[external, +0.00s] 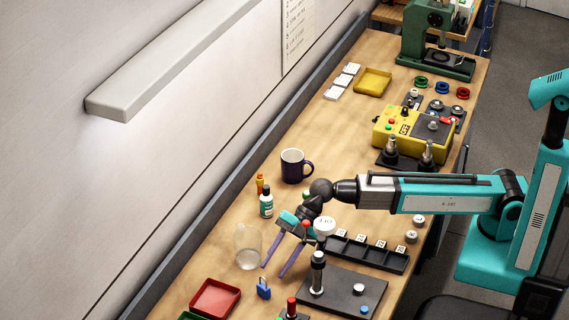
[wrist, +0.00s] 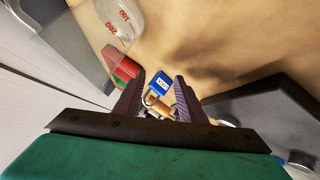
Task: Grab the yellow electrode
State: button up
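My gripper (external: 273,270) is open, its two purple fingers pointing down and left over the near part of the bench. It also shows open in the wrist view (wrist: 160,78). Between its fingers in that view lies a small yellow-tan piece (wrist: 159,112), partly hidden; I cannot tell whether it is the yellow electrode. A blue padlock (wrist: 160,84) lies just beyond it; it also shows in the external view (external: 263,288), below the fingertips. No yellow electrode is clearly identifiable in the external view.
A glass beaker (external: 248,246) stands close left of the fingers. A red tray (external: 215,298) lies at the near left. A dark plate with posts (external: 345,293) is at the right. A mug (external: 295,166), a small green bottle (external: 266,203) and an orange-yellow bottle (external: 259,184) stand behind.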

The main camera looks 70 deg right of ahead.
jog(key=w+d+n+t+h+b, duration=0.1)
jog(key=d+n+h, duration=0.1)
jog(key=d, duration=0.2)
jog(key=w+d+r+n+t+h+b, duration=0.1)
jog(key=d+n+h, duration=0.1)
jog(key=d, duration=0.3)
jog(key=w+d+n+t+h+b, duration=0.1)
jog(key=d+n+t+h, duration=0.1)
jog(key=d, duration=0.3)
jog(key=shift+w+r+n+h+b, duration=0.15)
jog(key=shift+w+n+h+b, duration=0.2)
jog(key=shift+n, duration=0.15)
jog(key=d+r+t+h+b, duration=0.1)
jog(key=d, duration=0.1)
jog(key=w+d+r+n+t+h, duration=0.1)
jog(key=d, duration=0.1)
jog(key=d+r+n+t+h+b, duration=0.1)
jog(key=d, duration=0.2)
jog(key=shift+w+d+h+b, duration=0.1)
jog(key=shift+w+h+b, duration=0.15)
jog(key=shift+w+b, duration=0.1)
jog(key=d+r+n+t+h+b, duration=0.2)
jog(key=d+r+h, duration=0.1)
jog(key=d+r, duration=0.1)
jog(key=shift+d+r+t+h+b, duration=0.3)
jog(key=shift+d+r+t+b, duration=0.1)
jog(key=shift+d, duration=0.45)
jog(key=shift+w+d+p, duration=0.1)
jog(key=shift+w+p, duration=0.55)
jog(key=shift+p, duration=1.6)
